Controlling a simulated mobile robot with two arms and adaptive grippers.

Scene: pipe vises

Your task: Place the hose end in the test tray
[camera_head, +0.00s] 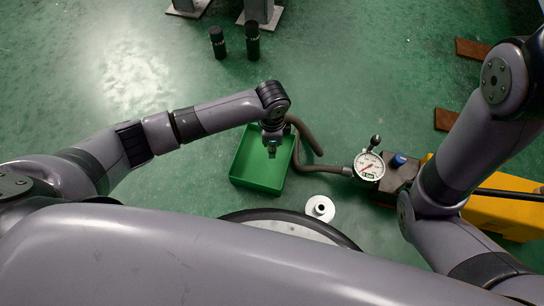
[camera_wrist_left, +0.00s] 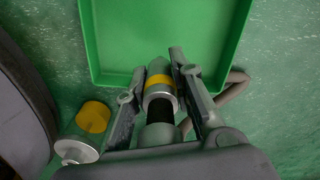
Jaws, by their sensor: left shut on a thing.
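My left gripper (camera_head: 272,150) is above the green test tray (camera_head: 242,176), with its fingertips pointing down over the tray's upper right part. In the left wrist view, the fingers (camera_wrist_left: 183,75) are shut on the hose end (camera_wrist_left: 158,92), a silver coupling with a yellow band. Its tip overlaps the tray's near rim (camera_wrist_left: 130,79). The grey-brown hose (camera_head: 310,138) bends beside the tray's right side and reaches the gauge. The tray looks empty where visible. How high the coupling is above the tray is hard to tell. My right gripper is outside the frames.
A pressure gauge (camera_head: 369,166) with a dark block and blue knob stands right of the tray. A pale flanged fitting (camera_head: 320,208) is below it, also in the wrist view (camera_wrist_left: 88,130). Two black cylinders (camera_head: 252,42) stand at the back. Green floor left of the tray is clear.

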